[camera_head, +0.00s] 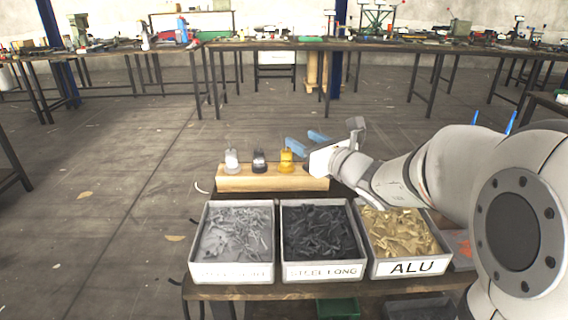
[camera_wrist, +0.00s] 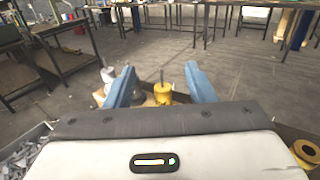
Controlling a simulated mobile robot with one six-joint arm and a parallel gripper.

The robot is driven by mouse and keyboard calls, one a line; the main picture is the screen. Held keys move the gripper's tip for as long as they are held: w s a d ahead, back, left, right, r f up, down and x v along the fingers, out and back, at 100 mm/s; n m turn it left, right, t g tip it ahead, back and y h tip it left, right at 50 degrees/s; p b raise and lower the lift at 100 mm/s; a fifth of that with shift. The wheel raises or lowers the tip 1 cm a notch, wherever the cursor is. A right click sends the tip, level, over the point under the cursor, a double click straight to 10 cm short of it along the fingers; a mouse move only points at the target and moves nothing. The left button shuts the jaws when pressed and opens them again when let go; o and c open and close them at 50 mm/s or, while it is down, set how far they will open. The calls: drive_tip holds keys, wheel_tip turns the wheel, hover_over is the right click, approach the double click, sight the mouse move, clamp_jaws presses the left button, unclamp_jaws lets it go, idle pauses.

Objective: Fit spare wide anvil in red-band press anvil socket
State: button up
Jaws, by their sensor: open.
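A wooden block (camera_head: 272,183) at the back of the bench bears three small pieces: a pale grey one (camera_head: 232,160), a black one (camera_head: 259,161) and a yellow one (camera_head: 286,159). I cannot tell which, if any, is the wide anvil. My gripper (camera_head: 306,140) is open and empty, its blue fingers just above and right of the yellow piece. In the wrist view the yellow piece (camera_wrist: 163,94) shows beyond and between the fingers, apart from them. The pale piece (camera_wrist: 107,76) shows left of the left finger. No red-band press or socket can be made out.
Three grey bins of loose parts stand in front of the block: short steel (camera_head: 232,272), long steel (camera_head: 322,271) and ALU (camera_head: 412,267). A yellow ring-shaped part (camera_wrist: 306,151) is at the wrist view's lower right.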

sight(287, 149)
wheel_tip(287, 149, down, 6)
drive_tip(key=shift+w+a+r+b, duration=0.1)
drive_tip(key=shift+w+b, duration=0.05)
drive_tip(key=shift+b, duration=0.6)
drive_tip(key=shift+x, duration=1.05)
drive_tip(key=shift+r+b+x, duration=0.15)
drive_tip(key=shift+b+x, duration=0.05)
drive_tip(key=shift+x, duration=1.1)
drive_tip(key=shift+r+b+x, duration=0.15)
drive_tip(key=shift+x, duration=1.15)
clamp_jaws()
